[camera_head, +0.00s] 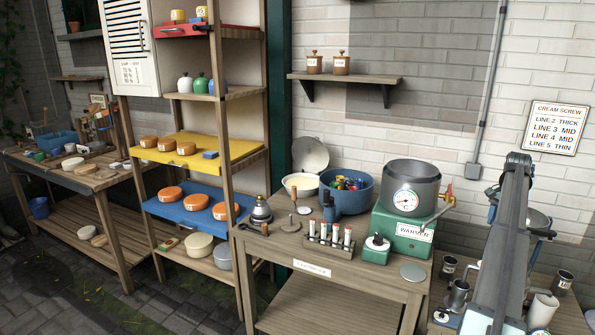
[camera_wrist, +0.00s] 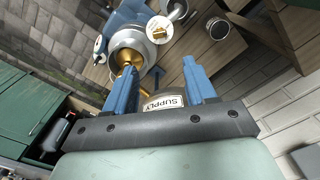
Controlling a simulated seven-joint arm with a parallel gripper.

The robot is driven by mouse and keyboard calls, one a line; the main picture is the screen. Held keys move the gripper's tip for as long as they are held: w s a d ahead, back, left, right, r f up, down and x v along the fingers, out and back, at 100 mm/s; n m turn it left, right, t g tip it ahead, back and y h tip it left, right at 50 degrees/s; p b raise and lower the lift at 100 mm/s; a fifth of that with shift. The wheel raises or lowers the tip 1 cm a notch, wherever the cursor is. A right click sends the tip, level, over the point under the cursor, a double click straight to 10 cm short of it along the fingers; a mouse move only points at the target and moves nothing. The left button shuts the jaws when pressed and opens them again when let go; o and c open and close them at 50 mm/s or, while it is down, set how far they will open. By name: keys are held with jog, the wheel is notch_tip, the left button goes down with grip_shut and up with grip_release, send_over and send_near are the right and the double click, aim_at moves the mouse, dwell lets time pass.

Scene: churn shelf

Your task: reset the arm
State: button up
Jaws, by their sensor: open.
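My gripper (camera_wrist: 158,75) shows in the wrist view with its two blue fingers apart. I see nothing held between them. A white label reading "SUPPLY" (camera_wrist: 163,102) appears upside down behind the fingers. A round metal vessel with a brass-coloured part (camera_wrist: 128,60) lies beyond the left finger; I cannot tell whether they touch. In the head view, my grey arm rises at the right and hides part of the bench and a metal bowl behind it.
A workbench (camera_head: 330,262) holds a green warmer (camera_head: 405,233) with a dial pot (camera_head: 410,188), a blue tub (camera_head: 347,188) and a vial rack (camera_head: 330,243). Metal mugs (camera_head: 458,297) stand near my arm. A shelf unit (camera_head: 228,130) is at left.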

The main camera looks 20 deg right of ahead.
jog(key=s+a+f+g+h, duration=0.1)
jog(key=s+a+f, duration=0.3)
jog(key=a, duration=0.5)
jog(key=s+a+f+g+h, duration=0.1)
jog(key=s+a+f, duration=0.1)
jog(key=a+f, duration=0.55)
jog(key=s+a+f+g+h, duration=0.1)
jog(key=s+a+f+g, duration=0.2)
jog(key=a, duration=0.8)
jog(key=a+f+n+y, duration=0.2)
jog(key=a+f+n, duration=0.7)
jog(key=a+f, duration=1.8)
jog(key=s+a+f+n+g+y, duration=0.1)
jog(key=s+a+f+n, duration=0.6)
jog(key=s+a+f, duration=1)
jog(key=s+a, duration=0.2)
jog(key=s, duration=0.2)
jog(key=shift+s+a+f+n+g, duration=0.15)
jog(key=shift+a+f+n+g, duration=0.15)
jog(key=shift+n+g, duration=0.1)
